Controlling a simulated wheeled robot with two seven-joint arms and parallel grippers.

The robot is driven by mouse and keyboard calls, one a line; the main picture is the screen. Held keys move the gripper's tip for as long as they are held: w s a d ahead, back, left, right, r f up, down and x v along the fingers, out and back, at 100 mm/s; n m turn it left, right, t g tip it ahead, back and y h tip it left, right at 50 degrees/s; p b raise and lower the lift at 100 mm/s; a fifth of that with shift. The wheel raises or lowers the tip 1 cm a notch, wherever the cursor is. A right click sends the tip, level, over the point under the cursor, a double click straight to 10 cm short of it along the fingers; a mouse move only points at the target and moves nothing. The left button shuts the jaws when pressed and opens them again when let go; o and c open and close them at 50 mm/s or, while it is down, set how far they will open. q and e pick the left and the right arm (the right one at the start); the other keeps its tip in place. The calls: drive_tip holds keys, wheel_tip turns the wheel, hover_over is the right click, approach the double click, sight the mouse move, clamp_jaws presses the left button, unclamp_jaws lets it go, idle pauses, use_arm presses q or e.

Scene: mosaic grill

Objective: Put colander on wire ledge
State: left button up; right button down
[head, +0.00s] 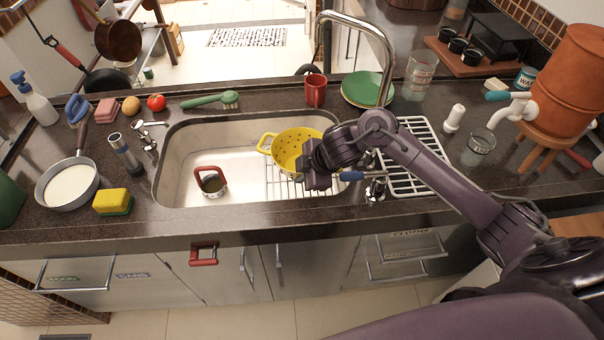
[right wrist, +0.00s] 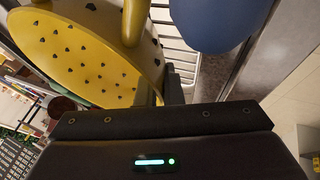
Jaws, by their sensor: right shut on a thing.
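The yellow colander (head: 290,145) with small holes is over the right part of the sink. My right gripper (head: 309,168) is shut on the colander's right side. In the right wrist view the colander (right wrist: 75,60) fills the upper left, with its yellow handle at the jaws; the exact grip is partly hidden. A wire rack (head: 262,186) lies in the sink below the colander; I cannot tell if they touch. A white wire rack (head: 421,185) is on the counter right of the sink, partly hidden by my arm. My left gripper is not in view.
A tall curved faucet (head: 388,60) stands behind the colander, near my arm. A red mug (head: 315,90) and green plates (head: 366,89) are at the back. A red-handled item (head: 211,181) is in the sink's left part. A glass (head: 482,143) stands right of the white rack.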

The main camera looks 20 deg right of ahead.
drive_tip(key=c, duration=2)
unclamp_jaws()
drive_tip(key=shift+f, duration=0.1)
drive_tip(key=o, duration=0.5)
drive_tip(key=shift+c, duration=0.2)
drive_tip(key=shift+r, duration=0.25)
drive_tip(key=v, duration=1.2)
drive_tip(key=shift+s+f, duration=0.1)
